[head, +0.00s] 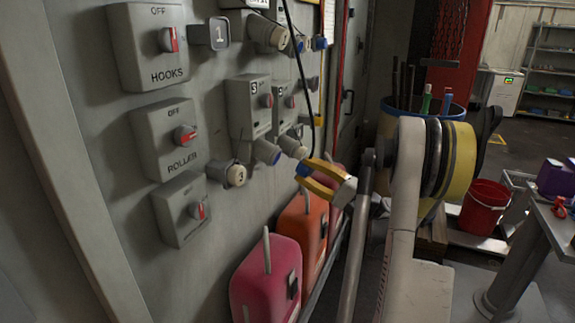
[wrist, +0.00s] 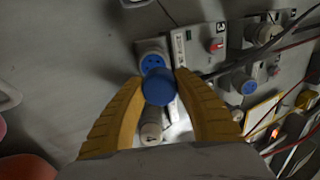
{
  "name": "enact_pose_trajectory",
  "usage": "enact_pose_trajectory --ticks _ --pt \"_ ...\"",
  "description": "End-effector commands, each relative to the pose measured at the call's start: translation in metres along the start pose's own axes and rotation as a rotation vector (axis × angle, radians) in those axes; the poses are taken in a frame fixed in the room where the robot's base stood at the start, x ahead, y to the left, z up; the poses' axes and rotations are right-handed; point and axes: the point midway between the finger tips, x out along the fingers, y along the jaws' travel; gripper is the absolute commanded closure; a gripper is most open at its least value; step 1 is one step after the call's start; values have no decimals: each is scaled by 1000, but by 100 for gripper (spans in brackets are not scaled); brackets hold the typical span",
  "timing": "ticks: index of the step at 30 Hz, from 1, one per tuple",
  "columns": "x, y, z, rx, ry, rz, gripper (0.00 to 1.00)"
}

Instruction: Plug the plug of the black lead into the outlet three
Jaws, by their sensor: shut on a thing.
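My gripper (head: 309,176) has yellow fingers and is shut on a blue plug (wrist: 159,87), which sits between the fingertips in the wrist view. The black lead (head: 304,90) hangs down to the plug in the head view. Outlet three is a grey box (head: 250,108) marked 3 with a blue-ringed socket (head: 266,151) at its lower end. In the wrist view the blue socket (wrist: 153,60) shows its holes, partly overlapped by the plug. In the head view the plug is apart from this socket, to its right and slightly lower.
A neighbouring pale socket (head: 293,147) stands close beside outlet three. Another socket (head: 228,173) is at lower left. Switch boxes marked HOOKS (head: 149,47) and ROLLER (head: 165,138) are on the wall. Pink (head: 266,285) and orange (head: 303,230) canisters stand below.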

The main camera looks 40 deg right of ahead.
Motion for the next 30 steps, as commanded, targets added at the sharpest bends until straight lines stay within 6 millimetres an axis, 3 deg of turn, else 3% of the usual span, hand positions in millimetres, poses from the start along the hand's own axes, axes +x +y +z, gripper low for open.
enact_pose_trajectory --ticks 5,21,30 --pt "-7 10 -7 -4 12 0 100" --pt "41 9 -7 -4 10 -1 100" --pt "49 10 -8 -4 12 0 100"
